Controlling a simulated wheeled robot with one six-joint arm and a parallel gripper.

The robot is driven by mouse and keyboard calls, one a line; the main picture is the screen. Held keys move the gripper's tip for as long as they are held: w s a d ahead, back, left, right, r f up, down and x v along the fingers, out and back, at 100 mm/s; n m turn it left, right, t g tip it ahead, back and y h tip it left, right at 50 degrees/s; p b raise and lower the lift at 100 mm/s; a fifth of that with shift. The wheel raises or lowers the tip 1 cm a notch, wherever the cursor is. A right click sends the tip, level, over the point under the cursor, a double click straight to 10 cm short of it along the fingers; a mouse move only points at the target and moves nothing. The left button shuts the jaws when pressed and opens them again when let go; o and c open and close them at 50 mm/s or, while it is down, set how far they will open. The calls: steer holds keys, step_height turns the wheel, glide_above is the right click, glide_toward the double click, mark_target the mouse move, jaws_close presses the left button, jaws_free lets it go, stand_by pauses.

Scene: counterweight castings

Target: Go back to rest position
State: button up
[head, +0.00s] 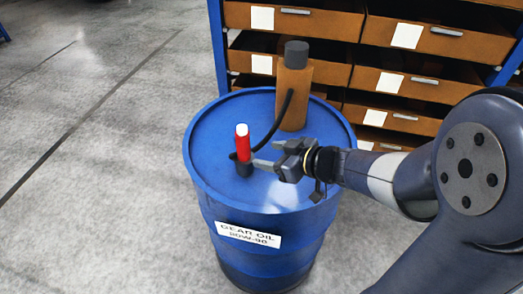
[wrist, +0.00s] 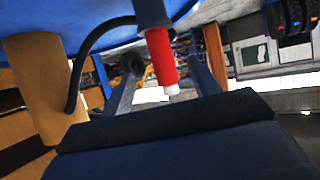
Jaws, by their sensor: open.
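My gripper (head: 258,158) is over the top of the blue drum (head: 262,196), coming in from the right with its fingers pointing left. It is open. A red stick with a white tip (head: 243,148) stands upright in a dark holder (head: 243,168) on the drum, close to the fingertips. In the wrist view, which is upside down, the red stick (wrist: 160,57) shows between the two fingers of my gripper (wrist: 162,70). I cannot tell whether either finger touches it.
A brown canister with a grey cap (head: 294,92) stands at the drum's back, with a black cable (head: 275,127) running to near the holder. A blue-framed rack of brown drawers (head: 400,80) stands behind. The grey floor (head: 95,170) at the left is clear.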

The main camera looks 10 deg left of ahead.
mark_target(249, 150)
steer(key=shift+s+d, duration=0.1)
steer(key=shift+d, duration=0.05)
steer(key=b+x, duration=0.1)
steer(key=x, duration=0.9)
steer(key=shift+a+f, duration=0.1)
steer(key=shift+a, duration=0.2)
steer(key=shift+w+a, duration=0.1)
steer(key=shift+w, duration=0.1)
steer(key=shift+s+r, duration=0.1)
steer(key=shift+r, duration=0.3)
steer(key=shift+f, duration=0.2)
